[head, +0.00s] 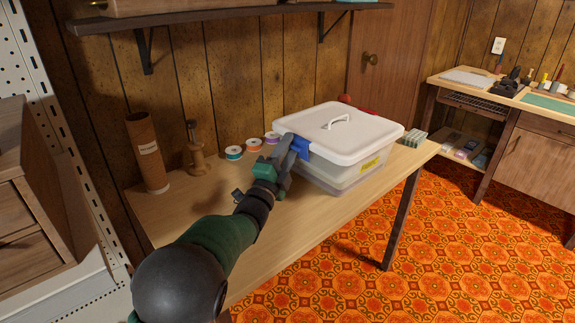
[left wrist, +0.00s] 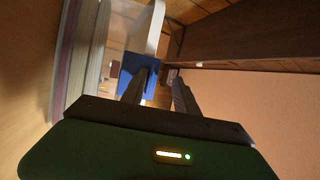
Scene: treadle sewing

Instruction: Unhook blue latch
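A clear plastic box (head: 335,172) with a white lid (head: 345,127) and a white handle stands on the wooden table. A blue latch (head: 300,147) sits at the lid's left edge; it also shows in the left wrist view (left wrist: 126,80), partly covered by a finger. My left gripper (head: 289,149) is at the latch, its fingertips pointing toward it. In the left wrist view the fingers (left wrist: 162,76) are apart, one overlapping the blue latch and the other to its right. I cannot tell whether they touch it. My right gripper is not in view.
A cardboard tube (head: 147,152), a wooden spindle (head: 195,150) and thread spools (head: 234,153) stand on the table's (head: 325,209) back left. A small green-grey block (head: 413,138) sits right of the box. A shelf (head: 225,14) hangs above. The table front is mostly clear.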

